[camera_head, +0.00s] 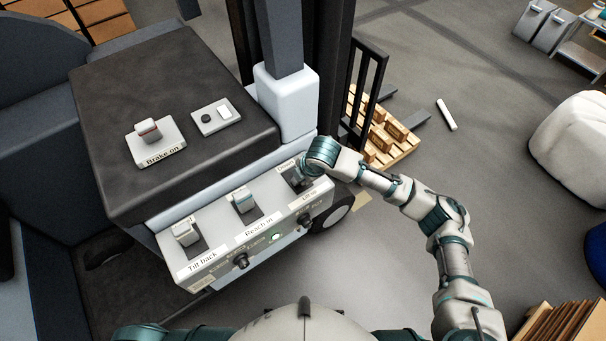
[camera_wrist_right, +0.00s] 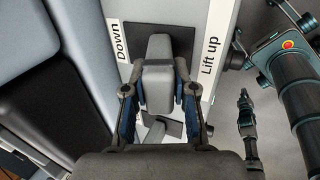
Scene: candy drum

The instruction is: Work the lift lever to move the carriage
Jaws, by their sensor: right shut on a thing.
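The lift lever is a grey block-like handle (camera_wrist_right: 158,85) in the right wrist view. It stands in a dark slot between a "Down" label (camera_wrist_right: 122,42) on the left and a "Lift up" label (camera_wrist_right: 211,52) on the right. My right gripper (camera_wrist_right: 160,98) is shut on this handle, one finger on each side. In the head view my right gripper (camera_head: 301,177) is at the far right end of the lever panel (camera_head: 250,238), and it hides most of the lever. The carriage shows as a black barred frame (camera_head: 375,80) behind the mast. My left gripper cannot be made out.
A "Reach in" lever (camera_head: 242,200) and a "Tilt back" lever (camera_head: 186,234) stand on the same panel. A "Brake on" switch (camera_head: 150,134) is on the dark console top (camera_head: 190,75). A pallet with boxes (camera_head: 380,137) lies beyond the mast.

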